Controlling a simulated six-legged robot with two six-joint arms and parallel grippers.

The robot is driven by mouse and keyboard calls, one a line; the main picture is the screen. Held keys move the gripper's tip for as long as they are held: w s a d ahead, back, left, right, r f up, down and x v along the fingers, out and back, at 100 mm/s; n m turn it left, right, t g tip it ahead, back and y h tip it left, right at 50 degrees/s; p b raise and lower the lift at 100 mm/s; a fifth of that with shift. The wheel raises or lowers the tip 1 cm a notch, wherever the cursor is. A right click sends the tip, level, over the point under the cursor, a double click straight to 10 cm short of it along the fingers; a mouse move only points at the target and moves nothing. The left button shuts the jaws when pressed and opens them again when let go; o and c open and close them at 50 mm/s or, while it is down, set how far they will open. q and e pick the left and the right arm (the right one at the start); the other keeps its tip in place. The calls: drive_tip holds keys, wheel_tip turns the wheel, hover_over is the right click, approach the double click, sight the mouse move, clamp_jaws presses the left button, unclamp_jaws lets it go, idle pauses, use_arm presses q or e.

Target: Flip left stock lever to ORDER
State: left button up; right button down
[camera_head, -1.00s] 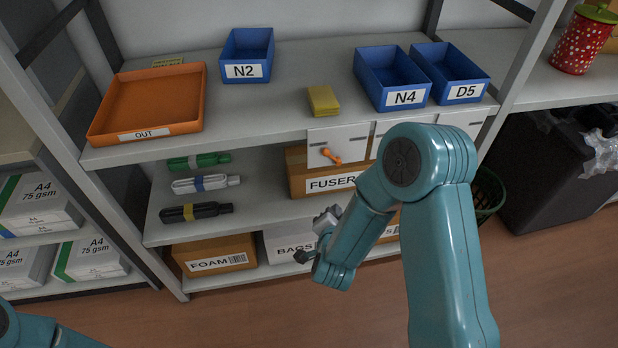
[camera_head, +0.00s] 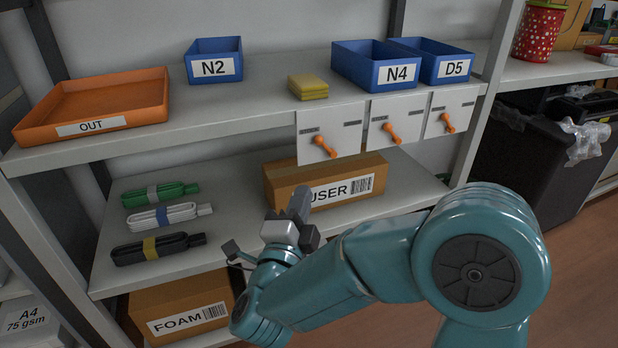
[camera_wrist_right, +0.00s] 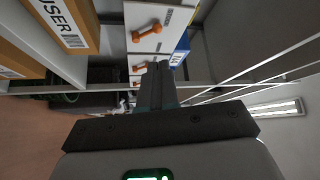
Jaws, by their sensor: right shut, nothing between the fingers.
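The left stock lever (camera_head: 324,147) is an orange handle on a white plate (camera_head: 331,133) under the shelf's front edge. It slants from upper left to a knob at lower right. Small grey labels sit at the plate's upper left and upper right, too small to read. My right gripper (camera_head: 300,206) is shut and empty, below and left of the lever, apart from it, in front of the FUSER box. In the right wrist view its fingers (camera_wrist_right: 157,82) are together, and the left lever (camera_wrist_right: 146,32) shows beyond them. My left gripper is out of view.
Two similar levers, the middle (camera_head: 391,133) and the right (camera_head: 447,123), hang alongside. The FUSER box (camera_head: 283,185) stands on the lower shelf behind my gripper. Blue bins (camera_head: 374,66) and a yellow pad (camera_head: 307,87) lie above. Cable bundles (camera_head: 160,217) lie left.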

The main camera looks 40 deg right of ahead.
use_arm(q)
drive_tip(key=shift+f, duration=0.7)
use_arm(e)
drive_tip(key=shift+a+f, duration=0.35)
drive_tip(key=shift+f, duration=0.05)
drive_tip(key=b, duration=0.2)
approach(318, 143)
drive_tip(key=x, duration=0.5)
drive_tip(key=shift+w+d, duration=0.15)
drive_tip(key=shift+d, duration=0.05)
drive_tip(key=shift+w+d+r, duration=0.15)
drive_tip(key=shift+w+d, duration=0.3)
drive_tip(key=shift+w, duration=0.05)
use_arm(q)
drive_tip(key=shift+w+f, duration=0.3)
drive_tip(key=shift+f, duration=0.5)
